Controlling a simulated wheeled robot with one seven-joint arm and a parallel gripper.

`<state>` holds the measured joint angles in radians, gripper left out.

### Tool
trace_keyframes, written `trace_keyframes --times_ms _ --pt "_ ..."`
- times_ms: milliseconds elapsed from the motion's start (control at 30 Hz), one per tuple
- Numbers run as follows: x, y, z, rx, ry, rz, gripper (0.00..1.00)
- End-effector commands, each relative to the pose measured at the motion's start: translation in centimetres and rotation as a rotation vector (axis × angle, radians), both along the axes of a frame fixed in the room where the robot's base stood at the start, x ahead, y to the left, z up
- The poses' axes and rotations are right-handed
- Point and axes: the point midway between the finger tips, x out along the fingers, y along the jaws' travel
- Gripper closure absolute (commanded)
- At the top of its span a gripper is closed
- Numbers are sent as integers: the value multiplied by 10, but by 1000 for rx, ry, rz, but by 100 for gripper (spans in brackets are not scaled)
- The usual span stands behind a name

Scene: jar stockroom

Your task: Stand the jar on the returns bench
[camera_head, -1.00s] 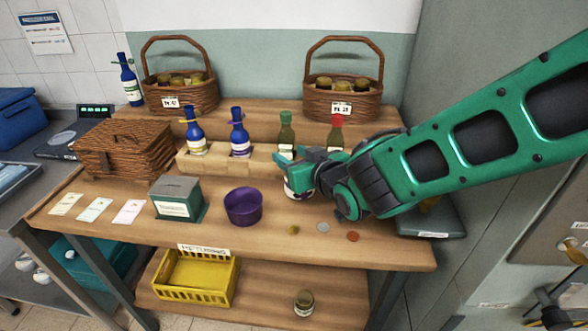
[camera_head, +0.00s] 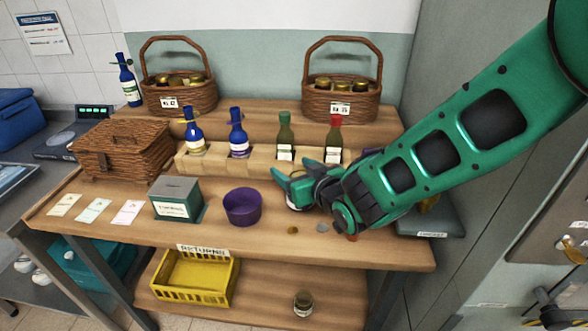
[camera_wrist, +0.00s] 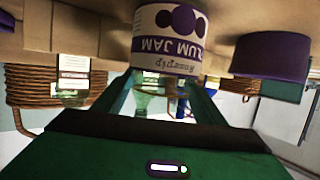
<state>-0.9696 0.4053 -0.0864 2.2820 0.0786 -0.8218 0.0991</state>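The jar, labelled as plum jam with a white label and purple plum dots, fills the top of the wrist view (camera_wrist: 180,42), which is upside down. In the head view only a small white part of the jar (camera_head: 294,207) shows below the fingers. My gripper (camera_head: 297,184) is shut on it; the green fingers lie on either side. The returns bench (camera_head: 250,246) is the wooden table with a RETURNS sign on its front edge. The jar is upright, low over or on the bench top, right of the purple bowl (camera_head: 243,208). Any gap beneath it is hidden.
A bottle rack (camera_head: 218,162) with blue and green bottles stands behind. A green box (camera_head: 177,198) and paper cards are left. A grey scale-like block (camera_head: 432,223) sits right. A yellow crate (camera_head: 195,280) is below.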

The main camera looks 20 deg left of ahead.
Motion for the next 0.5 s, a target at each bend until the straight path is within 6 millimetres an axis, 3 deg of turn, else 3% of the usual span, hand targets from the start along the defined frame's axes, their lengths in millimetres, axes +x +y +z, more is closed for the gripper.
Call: trace_keyframes --times_ms 300,500 --pt "-1 -1 2 0 0 0 36" --pt "-16 -17 10 2 0 2 36"
